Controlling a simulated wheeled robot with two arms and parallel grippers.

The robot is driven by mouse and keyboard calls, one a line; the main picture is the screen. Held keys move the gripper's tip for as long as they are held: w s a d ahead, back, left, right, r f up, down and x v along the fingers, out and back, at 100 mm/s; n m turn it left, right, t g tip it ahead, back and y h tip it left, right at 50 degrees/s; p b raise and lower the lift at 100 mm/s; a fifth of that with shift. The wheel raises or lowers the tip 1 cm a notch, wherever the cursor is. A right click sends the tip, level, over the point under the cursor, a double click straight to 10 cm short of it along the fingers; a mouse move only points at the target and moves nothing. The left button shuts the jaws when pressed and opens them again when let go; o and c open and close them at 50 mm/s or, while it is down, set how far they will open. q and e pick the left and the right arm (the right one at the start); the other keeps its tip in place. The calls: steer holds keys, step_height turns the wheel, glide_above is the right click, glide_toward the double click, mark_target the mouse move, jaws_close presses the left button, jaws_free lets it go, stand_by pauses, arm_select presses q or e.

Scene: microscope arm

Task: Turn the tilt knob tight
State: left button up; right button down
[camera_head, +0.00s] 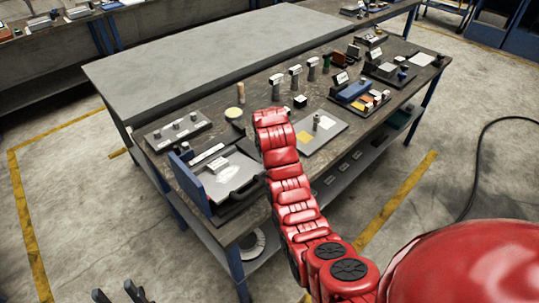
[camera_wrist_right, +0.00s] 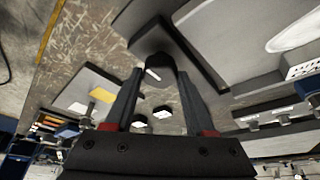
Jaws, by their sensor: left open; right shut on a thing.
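In the right wrist view a dark rounded knob (camera_wrist_right: 157,68), which looks like the tilt knob, sits between the fingertips of my right gripper (camera_wrist_right: 160,88). The gripper is shut on it. A black angular part (camera_wrist_right: 207,74) lies right beside the knob; how they join is not clear. In the head view my red right arm reaches over the bench and hides its gripper and the knob. My left gripper (camera_head: 118,293) shows at the bottom left of the head view, open and empty, away from the bench over the floor.
The dark bench (camera_head: 270,180) carries a blue-sided tray unit (camera_head: 190,182) at the near left, a grey strip with small knobs (camera_head: 178,131), a grey plate (camera_head: 330,137) and several standing tools. A bare grey table (camera_head: 200,55) stands behind. The floor at left is clear.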

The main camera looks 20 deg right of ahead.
stand_by(0.4)
steer(key=shift+c, duration=1.2)
jaws_free()
steer(key=shift+s+a+r, duration=0.1)
steer(key=shift+s+r, duration=0.05)
steer(key=shift+r, duration=0.4)
steer(key=p+v, duration=1.4)
steer(key=v, duration=0.2)
steer(key=shift+s+a, duration=0.1)
